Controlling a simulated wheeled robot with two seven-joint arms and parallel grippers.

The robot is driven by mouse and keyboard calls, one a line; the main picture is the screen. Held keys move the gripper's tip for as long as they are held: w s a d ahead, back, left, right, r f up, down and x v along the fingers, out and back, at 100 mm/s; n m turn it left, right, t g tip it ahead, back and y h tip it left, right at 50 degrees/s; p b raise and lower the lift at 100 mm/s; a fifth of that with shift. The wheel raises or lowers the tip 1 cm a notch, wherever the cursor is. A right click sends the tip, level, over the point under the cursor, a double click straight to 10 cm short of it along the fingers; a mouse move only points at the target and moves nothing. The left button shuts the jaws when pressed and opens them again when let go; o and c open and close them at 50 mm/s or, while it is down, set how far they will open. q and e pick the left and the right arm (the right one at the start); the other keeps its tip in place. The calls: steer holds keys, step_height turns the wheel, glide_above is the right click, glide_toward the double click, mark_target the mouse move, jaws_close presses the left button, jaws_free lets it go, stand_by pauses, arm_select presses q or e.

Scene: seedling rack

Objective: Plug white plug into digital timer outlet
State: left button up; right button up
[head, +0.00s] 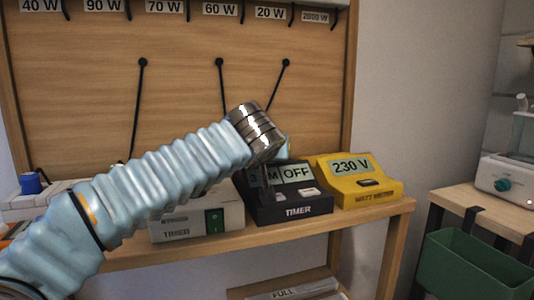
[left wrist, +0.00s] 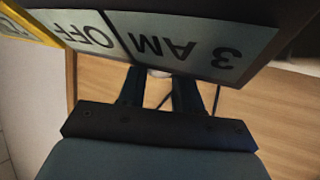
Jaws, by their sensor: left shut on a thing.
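The digital timer (head: 288,212) is a black box on the wooden shelf, marked TIMER, its display partly behind my wrist and reading OFF. In the left wrist view its display (left wrist: 165,40) appears upside down, reading 3 AM OFF, and fills the upper part. My left arm reaches across the head view, with its gripper (left wrist: 160,88) close to the timer. Its two dark fingers are shut on a small white thing, probably the white plug (left wrist: 158,73), mostly hidden by the timer's edge. I cannot tell whether the plug touches an outlet. My right gripper is out of view.
A yellow watt meter (head: 360,182) reading 230 V stands right of the timer. A whitish box (head: 180,229) with a green switch stands left, partly behind my arm. A wooden board (head: 180,90) with black cords rises behind. A green bin (head: 475,262) hangs at right.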

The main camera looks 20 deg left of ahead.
arm_select(q)
steer(key=o, duration=1.2)
steer(key=shift+c, duration=0.2)
steer(key=b+v, duration=0.1)
steer(key=v, duration=1.3)
steer(key=shift+w, duration=0.1)
